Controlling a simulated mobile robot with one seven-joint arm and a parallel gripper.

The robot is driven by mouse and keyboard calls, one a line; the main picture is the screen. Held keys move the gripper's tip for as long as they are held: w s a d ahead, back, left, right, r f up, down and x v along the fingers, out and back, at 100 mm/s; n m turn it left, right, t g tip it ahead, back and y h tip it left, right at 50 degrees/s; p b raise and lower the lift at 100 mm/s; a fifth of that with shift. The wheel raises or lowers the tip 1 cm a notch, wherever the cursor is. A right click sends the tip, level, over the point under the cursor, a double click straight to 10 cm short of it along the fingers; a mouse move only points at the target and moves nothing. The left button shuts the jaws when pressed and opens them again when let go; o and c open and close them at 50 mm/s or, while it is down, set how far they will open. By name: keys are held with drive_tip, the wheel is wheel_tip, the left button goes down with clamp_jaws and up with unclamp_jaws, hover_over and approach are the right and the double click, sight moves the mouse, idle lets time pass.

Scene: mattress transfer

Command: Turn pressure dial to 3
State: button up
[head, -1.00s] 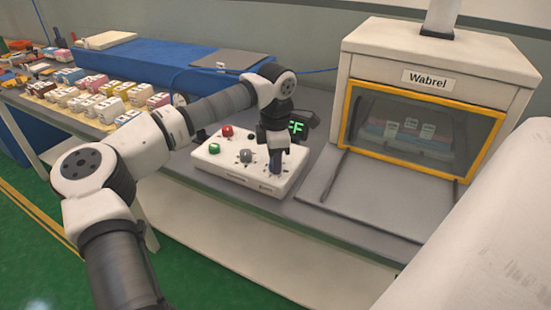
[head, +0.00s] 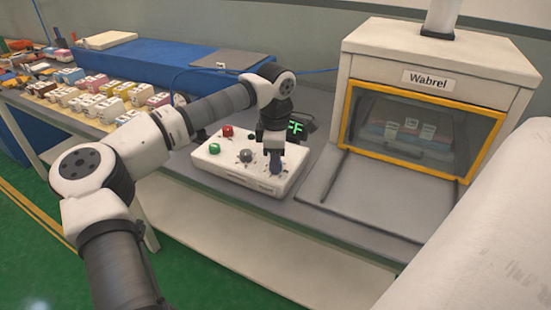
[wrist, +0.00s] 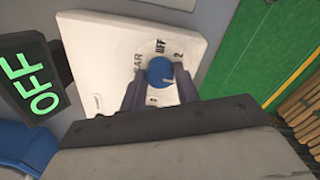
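The pressure dial is a blue knob (wrist: 160,70) on a white control box (wrist: 92,40). Around it I read BAR, OFF and 2 in the wrist view; other marks are hidden by the fingers. My gripper (wrist: 160,78) points down over the box with one dark finger on each side of the knob, apparently closed against it. In the head view my gripper (head: 276,165) is at the right part of the control box (head: 230,172) and hides the dial. A dark display (wrist: 32,80) beside the box reads OFF in green.
The box also has a red button (head: 228,131), a green button (head: 214,148) and a grey knob (head: 246,156). A white Wabrel oven (head: 440,60) with a yellow-framed window stands to the right. Small printed blocks (head: 110,95) and a blue slab (head: 150,65) lie to the left.

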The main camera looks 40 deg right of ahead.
drive_tip(key=o, duration=0.4)
wheel_tip(320, 180, up, 14)
drive_tip(key=b, duration=0.1)
drive_tip(key=shift+s+a, duration=0.2)
drive_tip(key=shift+s, duration=0.05)
drive_tip(key=shift+f, duration=0.1)
idle(0.5)
